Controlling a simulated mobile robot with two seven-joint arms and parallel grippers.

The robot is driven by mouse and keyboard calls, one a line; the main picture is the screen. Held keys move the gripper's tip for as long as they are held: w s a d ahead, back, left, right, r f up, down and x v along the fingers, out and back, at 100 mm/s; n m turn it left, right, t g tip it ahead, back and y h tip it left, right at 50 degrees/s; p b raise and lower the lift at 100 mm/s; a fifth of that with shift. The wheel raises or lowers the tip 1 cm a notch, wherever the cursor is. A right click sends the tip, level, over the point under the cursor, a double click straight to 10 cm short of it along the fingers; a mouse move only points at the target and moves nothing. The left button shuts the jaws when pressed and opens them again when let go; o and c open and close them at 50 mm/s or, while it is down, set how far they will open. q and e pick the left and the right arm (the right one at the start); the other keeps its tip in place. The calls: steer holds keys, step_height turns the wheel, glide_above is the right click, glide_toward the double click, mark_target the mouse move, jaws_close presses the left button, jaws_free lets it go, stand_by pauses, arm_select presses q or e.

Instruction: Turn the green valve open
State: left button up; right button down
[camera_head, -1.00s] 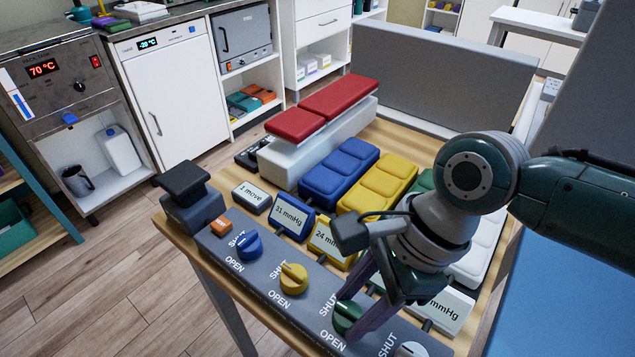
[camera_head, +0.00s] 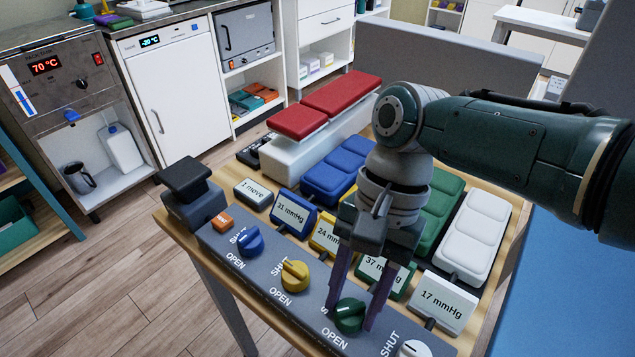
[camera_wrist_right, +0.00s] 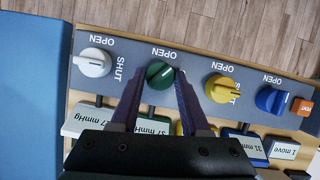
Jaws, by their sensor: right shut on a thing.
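The green valve (camera_head: 349,316) is a round knob on the grey panel (camera_head: 262,280), between the yellow and white valves. SHUT and OPEN are printed beside it. It also shows in the right wrist view (camera_wrist_right: 160,76), where a pale line on it slants up to the right, near the word OPEN. My right gripper (camera_head: 352,318) points down with its two purple fingers on either side of the green valve. It is shut on the valve, and the fingers hide part of its sides and the SHUT print. My left gripper is not in view.
The yellow valve (camera_head: 295,274), blue valve (camera_head: 249,241) and white valve (camera_head: 414,349) sit along the same panel. Pressure displays such as 17 mmHg (camera_head: 444,303) stand behind it, with coloured cushions beyond. An orange button (camera_head: 222,221) is at the left end.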

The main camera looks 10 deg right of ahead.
steer(key=n+b, duration=0.1)
steer(key=n, duration=0.1)
steer(key=n+h, duration=0.1)
steer(key=shift+w+a+f+n+g+b, duration=0.1)
steer(key=shift+a+f+n+g+b, duration=0.05)
steer(key=shift+n+g+b, duration=0.25)
steer(key=shift+n+h+b, duration=0.75)
steer(key=shift+n+h, duration=0.05)
steer(key=shift+n, duration=1)
steer(key=shift+c, duration=1.9)
jaws_free()
steer(key=shift+a, duration=0.1)
steer(key=p+v, duration=0.1)
steer(key=v, duration=0.9)
steer(key=shift+w, duration=0.2)
